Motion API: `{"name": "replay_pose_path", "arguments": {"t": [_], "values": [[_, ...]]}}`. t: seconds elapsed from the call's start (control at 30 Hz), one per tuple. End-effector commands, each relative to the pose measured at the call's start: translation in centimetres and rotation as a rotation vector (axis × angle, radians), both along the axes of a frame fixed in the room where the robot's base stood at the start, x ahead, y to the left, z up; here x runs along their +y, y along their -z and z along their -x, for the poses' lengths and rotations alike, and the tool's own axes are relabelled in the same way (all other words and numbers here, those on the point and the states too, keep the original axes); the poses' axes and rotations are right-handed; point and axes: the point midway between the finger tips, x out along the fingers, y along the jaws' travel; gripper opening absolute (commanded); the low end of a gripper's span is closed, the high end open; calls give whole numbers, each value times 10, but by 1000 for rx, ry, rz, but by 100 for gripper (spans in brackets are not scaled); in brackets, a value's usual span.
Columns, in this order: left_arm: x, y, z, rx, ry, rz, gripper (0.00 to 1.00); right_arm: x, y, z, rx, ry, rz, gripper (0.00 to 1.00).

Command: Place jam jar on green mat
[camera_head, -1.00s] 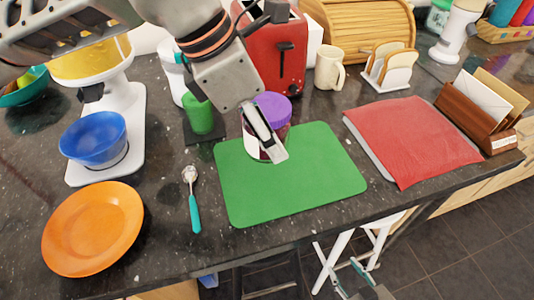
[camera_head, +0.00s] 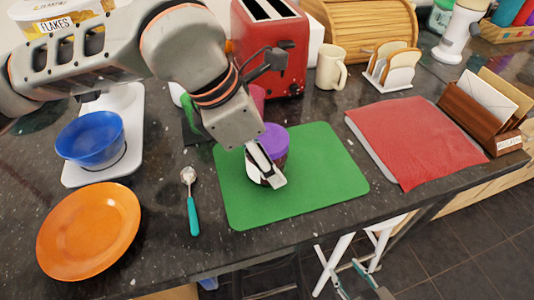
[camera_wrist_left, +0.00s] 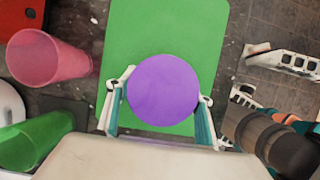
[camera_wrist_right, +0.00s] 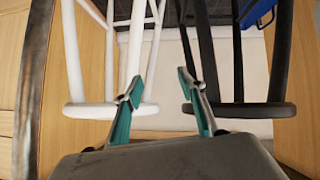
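The jam jar has a purple lid (camera_head: 273,138) and a white label, and is upright over the green mat (camera_head: 320,175). My left gripper (camera_head: 267,182) comes down on it from above, a finger in front of the jar. In the left wrist view the lid (camera_wrist_left: 163,85) fills the space between the two fingers (camera_wrist_left: 165,88), with green mat around it. The jar's base is largely hidden, so I cannot tell whether it touches the mat. My right gripper (camera_head: 352,277) is low beyond the counter's front edge; in the right wrist view it is open and empty (camera_wrist_right: 160,85).
A spoon (camera_head: 192,205), an orange plate (camera_head: 90,230) and a blue bowl (camera_head: 90,138) are to the left. A red cloth (camera_head: 415,140) lies right. Stools stand below the counter.

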Motion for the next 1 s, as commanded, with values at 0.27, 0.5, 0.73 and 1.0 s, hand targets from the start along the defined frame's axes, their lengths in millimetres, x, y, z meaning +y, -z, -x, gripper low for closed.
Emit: {"name": "replay_pose_path", "arguments": {"t": [0.27, 0.5, 0.73, 1.0], "values": [[0, 0, 0, 0, 0, 0, 67, 0, 0, 0, 0, 0, 0, 40], [2, -9, 0, -3, -1, 1, 67, 0, -2, -1, -3, 0, 0, 40], [17, -48, 4, -7, -3, 1, 67, 0, -7, -3, -9, 2, -4, 40], [36, -95, 11, -4, -2, 1, 67, 2, -11, -3, -9, 3, -12, 40]]}}
